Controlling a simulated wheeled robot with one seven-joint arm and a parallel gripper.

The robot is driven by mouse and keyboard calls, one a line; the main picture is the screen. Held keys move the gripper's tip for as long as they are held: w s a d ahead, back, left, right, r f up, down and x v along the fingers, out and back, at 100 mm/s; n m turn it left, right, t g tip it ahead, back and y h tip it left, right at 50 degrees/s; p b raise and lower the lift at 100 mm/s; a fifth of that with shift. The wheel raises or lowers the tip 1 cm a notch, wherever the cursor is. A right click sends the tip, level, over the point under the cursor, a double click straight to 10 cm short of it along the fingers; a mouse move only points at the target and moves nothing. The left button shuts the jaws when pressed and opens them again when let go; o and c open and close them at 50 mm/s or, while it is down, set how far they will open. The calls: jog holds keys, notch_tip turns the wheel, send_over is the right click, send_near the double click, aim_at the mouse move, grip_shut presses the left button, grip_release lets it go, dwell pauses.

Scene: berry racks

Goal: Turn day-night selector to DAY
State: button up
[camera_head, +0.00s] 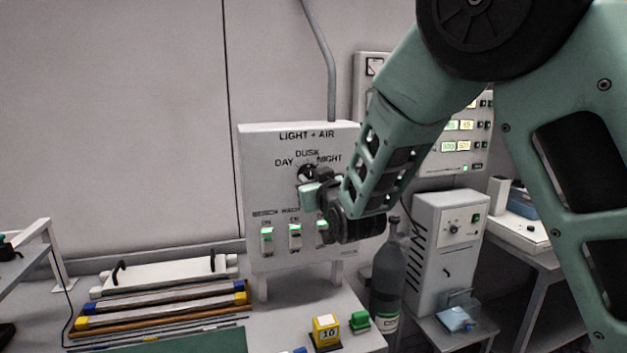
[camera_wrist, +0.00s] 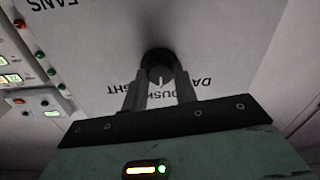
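The day-night selector is a dark round knob (camera_head: 306,171) on the white LIGHT + AIR panel (camera_head: 258,185), below the labels DAY, DUSK and NIGHT. My gripper (camera_head: 312,188) is at the panel in front of the knob and partly hides it. In the wrist view the panel is upside down, and the knob (camera_wrist: 158,62) lies at the fingertips of my gripper (camera_wrist: 161,82). The fingers are apart, one on each side of the knob. Whether they press on it is unclear. A white mark on the knob points towards DUSK.
Several lit switches (camera_head: 267,241) sit below the knob. A dark bottle (camera_head: 387,285) and a grey box unit (camera_head: 436,250) stand at the right. Coloured bars (camera_head: 160,310) and a yellow block (camera_head: 326,331) lie on the bench.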

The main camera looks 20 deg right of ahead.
jog(key=shift+n, duration=0.3)
jog(key=n, duration=0.4)
jog(key=shift+b, duration=0.35)
jog(key=n, duration=0.5)
jog(key=shift+p, duration=0.3)
jog(key=o, duration=1)
